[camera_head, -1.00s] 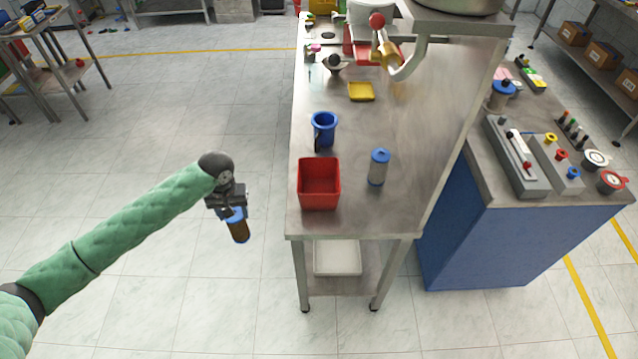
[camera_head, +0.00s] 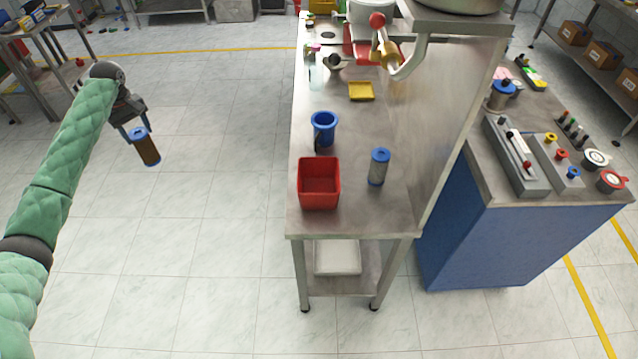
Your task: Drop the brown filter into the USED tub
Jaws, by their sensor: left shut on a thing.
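The brown filter (camera_head: 146,149), with blue end caps, is held by my left gripper (camera_head: 131,126), which is shut on its upper end. The filter hangs tilted over open floor, well to the left of the steel table. A red square tub (camera_head: 319,197) stands open on the table's near left corner. No USED label can be read on it. My right gripper is not in view.
A blue cup (camera_head: 323,129) stands behind the red tub on the steel table (camera_head: 350,220). A pale filter with blue caps (camera_head: 378,167) stands to the tub's right. A yellow tray (camera_head: 361,91) lies farther back. The floor left of the table is free.

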